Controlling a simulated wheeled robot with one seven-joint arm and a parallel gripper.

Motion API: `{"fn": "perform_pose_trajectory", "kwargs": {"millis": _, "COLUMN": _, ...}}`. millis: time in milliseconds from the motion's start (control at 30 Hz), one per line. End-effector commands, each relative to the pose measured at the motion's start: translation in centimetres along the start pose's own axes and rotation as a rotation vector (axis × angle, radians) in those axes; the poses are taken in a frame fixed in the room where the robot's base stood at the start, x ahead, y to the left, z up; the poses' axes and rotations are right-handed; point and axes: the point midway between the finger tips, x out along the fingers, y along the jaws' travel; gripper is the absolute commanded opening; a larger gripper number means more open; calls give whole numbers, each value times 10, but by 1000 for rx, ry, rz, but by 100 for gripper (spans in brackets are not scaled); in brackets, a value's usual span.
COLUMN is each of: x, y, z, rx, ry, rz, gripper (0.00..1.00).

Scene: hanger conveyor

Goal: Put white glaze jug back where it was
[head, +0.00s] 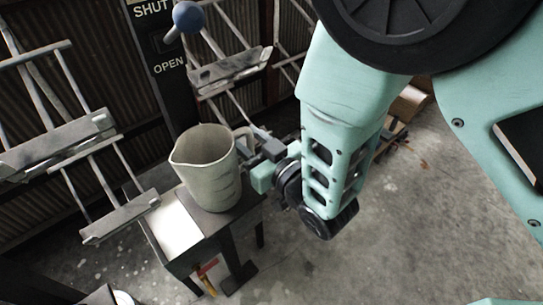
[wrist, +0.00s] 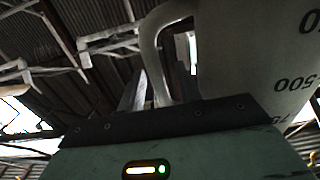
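The white glaze jug (head: 205,172) is upright at the small dark stand (head: 196,249), over the right part of its top. I cannot tell whether its base touches the top. A pale patch (head: 176,229) shows on the stand left of the jug. My gripper (head: 252,150) is at the jug's right side, at its handle. In the wrist view the jug's body (wrist: 250,60) fills the upper right, with dark measuring marks. Its handle (wrist: 152,48) runs down between my fingers, which look shut on it. The lower handle and fingertips are partly hidden by the gripper body.
A dark post (head: 160,75) behind the jug bears "SHUT" and "OPEN" labels and a lever with a blue ball knob (head: 187,16). Metal hangers (head: 70,140) hang at the left, and another hanger (head: 230,68) is behind. Wooden pieces (head: 408,103) lie right. Concrete floor is clear in front.

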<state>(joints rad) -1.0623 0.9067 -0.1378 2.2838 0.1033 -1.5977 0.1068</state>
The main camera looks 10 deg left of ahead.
Motion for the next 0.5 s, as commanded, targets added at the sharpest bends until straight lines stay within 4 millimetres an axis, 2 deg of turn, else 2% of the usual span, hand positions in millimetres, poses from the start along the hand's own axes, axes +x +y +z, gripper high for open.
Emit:
{"fn": "perform_pose_trajectory", "kwargs": {"millis": 333, "x": -72, "y": 0, "z": 4, "rx": 0, "ry": -2, "rz": 1, "gripper": 34}}
{"fn": "perform_pose_trajectory", "kwargs": {"millis": 500, "x": -88, "y": 0, "z": -4, "rx": -2, "ry": -5, "rz": 1, "gripper": 34}}
